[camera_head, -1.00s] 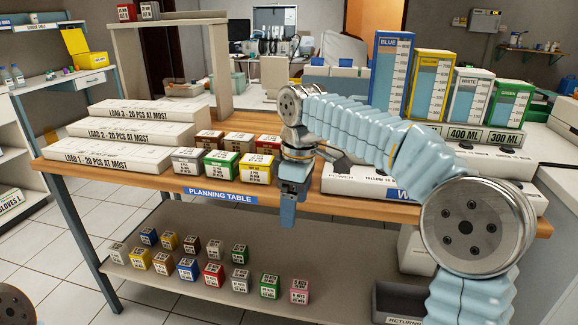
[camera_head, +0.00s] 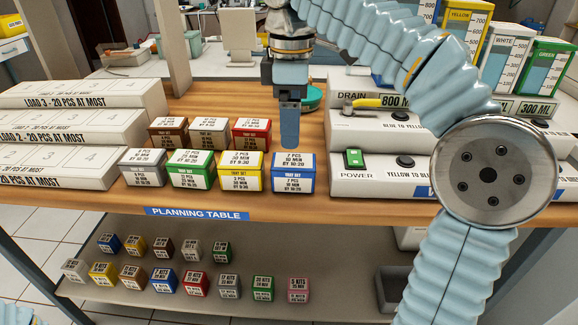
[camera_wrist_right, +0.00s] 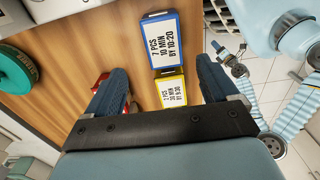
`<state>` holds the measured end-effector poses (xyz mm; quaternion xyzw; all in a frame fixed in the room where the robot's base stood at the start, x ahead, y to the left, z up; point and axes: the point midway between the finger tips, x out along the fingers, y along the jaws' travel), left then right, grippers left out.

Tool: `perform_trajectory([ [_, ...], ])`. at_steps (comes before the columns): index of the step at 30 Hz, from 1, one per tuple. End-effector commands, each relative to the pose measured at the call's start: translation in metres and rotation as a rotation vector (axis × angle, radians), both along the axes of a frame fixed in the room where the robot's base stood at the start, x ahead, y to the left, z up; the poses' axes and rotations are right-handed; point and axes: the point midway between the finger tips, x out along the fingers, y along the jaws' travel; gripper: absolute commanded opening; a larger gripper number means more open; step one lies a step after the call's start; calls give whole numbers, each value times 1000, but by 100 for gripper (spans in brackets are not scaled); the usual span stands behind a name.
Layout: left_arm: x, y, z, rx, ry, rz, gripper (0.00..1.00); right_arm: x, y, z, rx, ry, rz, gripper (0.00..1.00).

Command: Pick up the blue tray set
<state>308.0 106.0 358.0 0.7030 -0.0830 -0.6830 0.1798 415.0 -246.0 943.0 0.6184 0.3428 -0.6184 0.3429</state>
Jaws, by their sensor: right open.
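The blue tray set (camera_head: 293,173), a small box with a white label reading "7 pcs 10 min by 10:20", sits at the right end of the front row on the planning table. My right gripper (camera_head: 289,138) points down just behind and above it in the head view. In the right wrist view the blue tray set (camera_wrist_right: 161,38) lies ahead, roughly between the lines of the open, empty fingers (camera_wrist_right: 160,66). The yellow tray set (camera_wrist_right: 171,90) shows nearer, between the fingers.
Yellow (camera_head: 241,171), green (camera_head: 191,169) and grey boxes stand left of the blue one, with brown, grey and red boxes behind. White load blocks (camera_head: 60,127) are at left. A white machine with a power switch (camera_head: 354,158) is at right. A green round object (camera_head: 313,97) lies behind.

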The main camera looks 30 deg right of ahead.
Motion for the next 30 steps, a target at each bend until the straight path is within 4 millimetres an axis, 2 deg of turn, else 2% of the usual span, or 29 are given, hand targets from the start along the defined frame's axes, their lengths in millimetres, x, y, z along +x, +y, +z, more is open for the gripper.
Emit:
perform_trajectory([
  [1, 0, 0, -10, 1, 1, 1, 43, 0, -1, -18, -1, 3, -1, 87],
  [3, 0, 0, -14, 1, 0, 2, 43, -1, -1, -31, -1, 3, -1, 87],
  [6, 0, 1, -17, 2, 0, 2, 43, 0, 0, -45, -1, 1, 0, 87],
  [11, 0, 1, -19, 2, 0, 4, 43, -1, 0, -56, 0, 0, 0, 87],
  [19, 0, 1, -28, 3, -1, 5, 43, -8, -2, -96, 0, 1, -1, 87],
  [23, 0, 1, -29, 3, -1, 5, 43, -8, -1, -105, 1, -1, -1, 87],
  [29, 0, 1, -29, 3, -2, 5, 43, -7, -1, -105, 1, -1, -1, 87],
  [30, 0, 1, -29, 3, -1, 5, 43, -7, -1, -105, 1, -1, -1, 83],
])
